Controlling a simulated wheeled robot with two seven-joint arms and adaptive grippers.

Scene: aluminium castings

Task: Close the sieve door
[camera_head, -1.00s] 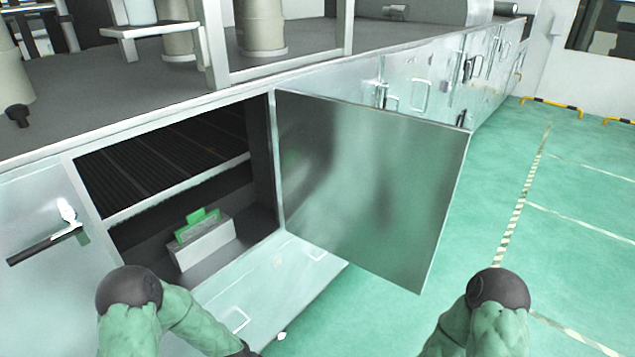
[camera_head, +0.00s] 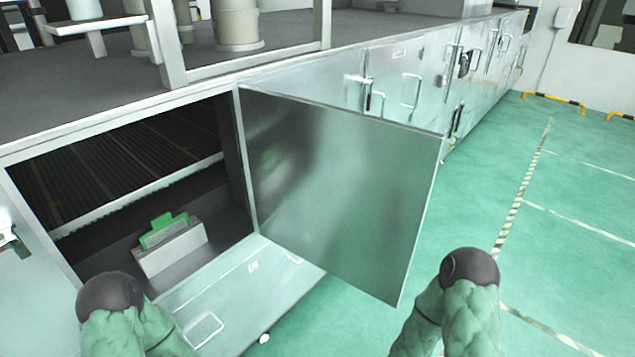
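The sieve door (camera_head: 340,190) is a flat metal panel, hinged at the right side of the cabinet opening and standing wide open over the floor. Inside the dark opening is a ribbed sieve surface (camera_head: 120,165). My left arm shows at the lower left, in front of the cabinet, and my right arm at the lower right, right of the door's free edge and apart from it. Only dark rounded joints and green-covered links show; neither gripper's fingers are in the picture.
A light box with a green part (camera_head: 170,245) sits inside the opening. A lower metal panel (camera_head: 245,290) extends below it. More closed cabinet doors with handles (camera_head: 412,90) run to the back right. Green floor (camera_head: 560,220) is clear at right, with yellow-black barriers (camera_head: 553,102) behind.

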